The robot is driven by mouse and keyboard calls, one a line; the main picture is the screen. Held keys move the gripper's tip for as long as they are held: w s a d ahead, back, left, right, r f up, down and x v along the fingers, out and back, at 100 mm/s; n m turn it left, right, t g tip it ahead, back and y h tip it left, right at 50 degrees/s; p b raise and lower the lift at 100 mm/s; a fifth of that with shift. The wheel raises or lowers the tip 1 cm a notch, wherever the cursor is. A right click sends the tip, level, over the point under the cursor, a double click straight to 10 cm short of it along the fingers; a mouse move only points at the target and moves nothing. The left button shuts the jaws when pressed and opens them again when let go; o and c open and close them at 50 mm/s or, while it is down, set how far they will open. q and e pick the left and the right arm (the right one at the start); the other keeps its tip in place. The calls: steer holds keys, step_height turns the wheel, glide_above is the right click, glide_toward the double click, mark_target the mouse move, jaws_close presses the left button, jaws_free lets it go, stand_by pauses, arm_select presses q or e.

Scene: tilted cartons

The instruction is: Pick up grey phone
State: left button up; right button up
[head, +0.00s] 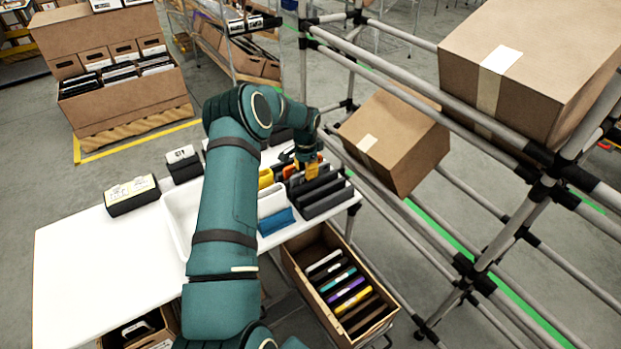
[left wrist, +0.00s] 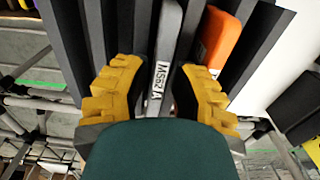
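The grey phone (left wrist: 166,50) stands on edge in a slot of the dark rack (left wrist: 262,45) in the left wrist view, with a white printed label on its near edge. My left gripper (left wrist: 160,95) has its yellow fingertips on both sides of the phone, with gaps between, so it is open around it. An orange phone (left wrist: 222,40) stands in a slot to the right, close to the right fingertip. In the head view my left gripper (head: 307,170) is over the dark rack (head: 325,195) on the white table; the grey phone cannot be made out there. My right gripper is out of view.
The white table (head: 90,255) carries a white tray (head: 178,225), a blue holder (head: 276,222) and black boxes (head: 131,195). A carton of coloured devices (head: 376,328) stands below the table edge. A pipe rack with tilted cartons (head: 395,142) rises close on the right.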

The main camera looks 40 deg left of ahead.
arm_select(q)
jaws_close()
steer(key=shift+r, duration=0.1)
